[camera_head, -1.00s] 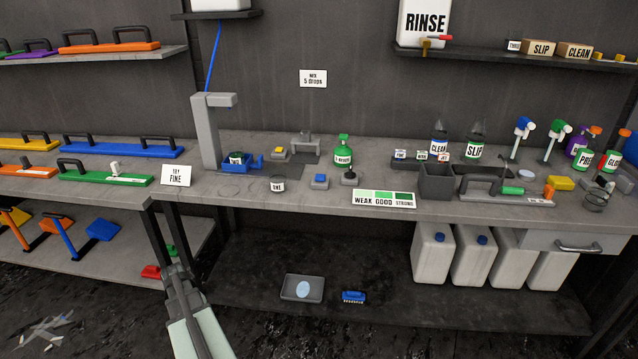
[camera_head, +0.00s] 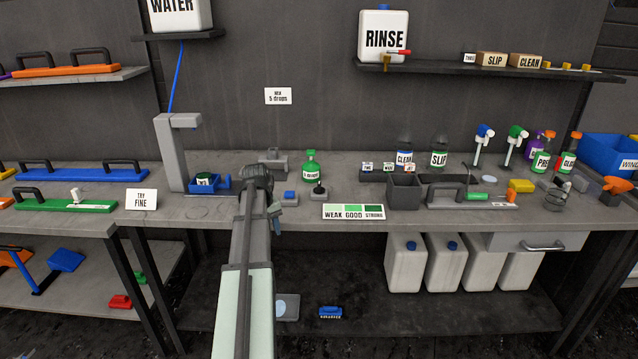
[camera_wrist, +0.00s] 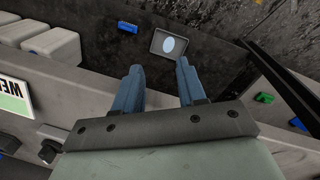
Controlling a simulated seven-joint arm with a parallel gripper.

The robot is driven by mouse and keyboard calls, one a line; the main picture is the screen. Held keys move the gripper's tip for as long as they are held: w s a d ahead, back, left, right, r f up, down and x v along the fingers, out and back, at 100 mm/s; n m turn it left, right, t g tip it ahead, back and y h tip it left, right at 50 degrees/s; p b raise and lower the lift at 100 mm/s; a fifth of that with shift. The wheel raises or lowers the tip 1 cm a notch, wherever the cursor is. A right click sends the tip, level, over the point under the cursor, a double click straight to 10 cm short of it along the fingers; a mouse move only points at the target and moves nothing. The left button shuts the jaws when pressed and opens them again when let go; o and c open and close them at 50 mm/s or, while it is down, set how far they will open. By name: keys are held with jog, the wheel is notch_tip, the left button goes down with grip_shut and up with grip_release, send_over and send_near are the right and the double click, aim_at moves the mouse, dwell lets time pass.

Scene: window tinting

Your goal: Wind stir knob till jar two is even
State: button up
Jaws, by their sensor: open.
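A small dark jar (camera_head: 203,180) with a pale label stands in a blue holder (camera_head: 222,183) beside the grey column at the bench's left; its label is too small to read surely. A black knob (camera_head: 319,188) sits on a small grey base right of my arm; I cannot tell whether it is the stir knob. My gripper (camera_head: 275,211) is near the bench's front edge, left of that knob and apart from it. In the wrist view my gripper (camera_wrist: 157,80) is open and empty, its two blue-grey fingers spread. My arm hides part of the bench.
A WEAK GOOD STRONG colour card (camera_head: 354,211) is at the front edge. A tray (camera_head: 287,307) and blue brush (camera_head: 330,312) lie below.

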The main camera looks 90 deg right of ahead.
jog(key=s+d+r+m, duration=0.1)
jog(key=s+d+r, duration=0.1)
jog(key=s+r, duration=0.25)
jog(key=m+t+h, duration=0.1)
jog(key=m+h, duration=0.3)
jog(key=m, duration=0.1)
send_near(319, 184)
jog(key=x, duration=0.8)
jog(key=shift+d+f, duration=0.1)
jog(key=shift+f, duration=0.2)
jog(key=shift+c, duration=0.4)
grip_shut()
